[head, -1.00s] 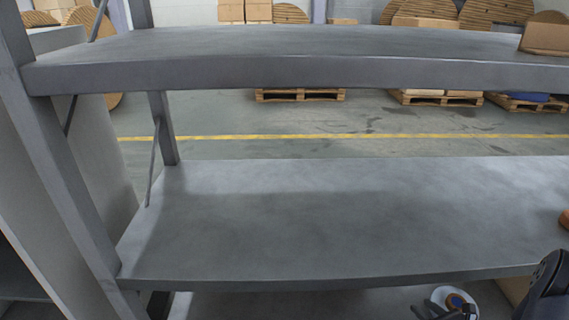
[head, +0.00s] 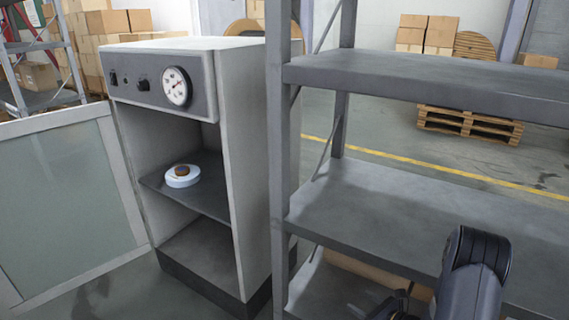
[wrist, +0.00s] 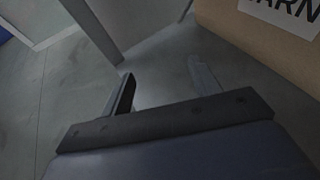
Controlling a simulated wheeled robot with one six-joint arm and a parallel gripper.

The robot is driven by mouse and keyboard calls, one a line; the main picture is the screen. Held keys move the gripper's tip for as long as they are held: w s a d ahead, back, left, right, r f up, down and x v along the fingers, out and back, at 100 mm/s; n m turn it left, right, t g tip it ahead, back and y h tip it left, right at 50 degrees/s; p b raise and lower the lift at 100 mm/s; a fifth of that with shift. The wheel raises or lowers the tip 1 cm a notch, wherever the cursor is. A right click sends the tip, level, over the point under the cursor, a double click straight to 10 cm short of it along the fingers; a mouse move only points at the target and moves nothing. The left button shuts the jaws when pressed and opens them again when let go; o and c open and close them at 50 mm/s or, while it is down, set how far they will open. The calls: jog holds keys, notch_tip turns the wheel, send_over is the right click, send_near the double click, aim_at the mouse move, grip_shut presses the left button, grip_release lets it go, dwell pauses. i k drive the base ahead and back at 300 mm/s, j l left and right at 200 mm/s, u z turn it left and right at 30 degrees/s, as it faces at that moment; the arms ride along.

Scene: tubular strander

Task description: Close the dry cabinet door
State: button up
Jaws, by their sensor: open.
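The dry cabinet (head: 250,150) stands left of centre in the head view, light grey with a dark control panel and a round dial. Its door (head: 68,205), a pale frame around a greenish glass pane, stands wide open to the left. A white round item with a brown centre (head: 182,176) lies on the inner shelf. My gripper (wrist: 165,85) shows in the wrist view, its two fingers apart with nothing between them, above the grey floor. In the head view part of my arm is at the lower right, away from the door.
A grey metal shelving rack (head: 420,215) stands just right of the cabinet. A cardboard box with printed lettering (wrist: 250,40) is close to my gripper at the upper right of the wrist view. A pallet (head: 470,124) lies beyond the rack. Some floor before the cabinet is clear.

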aim_at(9, 294)
jog(key=l+u, duration=0.15)
jog(key=u, duration=0.3)
jog(key=i+l+u, duration=0.1)
jog(key=u, duration=0.35)
jog(key=l, duration=0.05)
